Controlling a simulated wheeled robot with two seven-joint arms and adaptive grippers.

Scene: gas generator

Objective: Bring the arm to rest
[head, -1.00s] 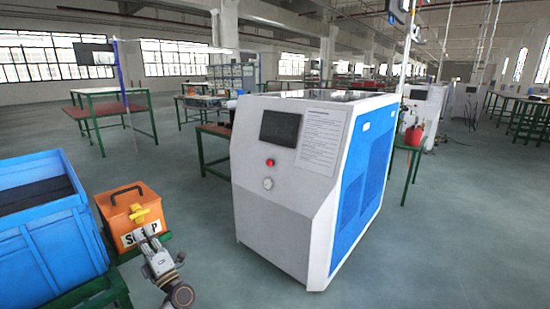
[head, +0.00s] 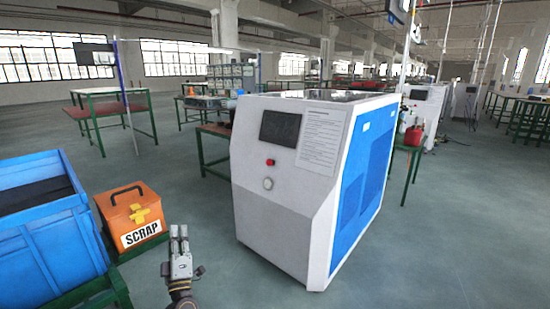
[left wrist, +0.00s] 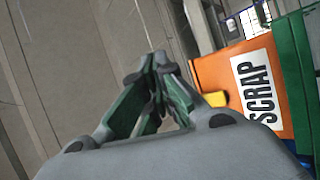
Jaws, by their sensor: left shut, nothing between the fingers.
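My left gripper (head: 179,232) is low in the head view, between the scrap box and the generator. Its fingers are shut and empty, pointing up in the picture. In the left wrist view the fingertips (left wrist: 153,62) meet. My right gripper is out of view.
The white and blue gas generator (head: 270,222) stands to the right of my left gripper. A blue crate (head: 45,240) on a green stand is at the far left. Green-legged tables (head: 105,105) are further back. Open floor (head: 450,240) lies at the right.

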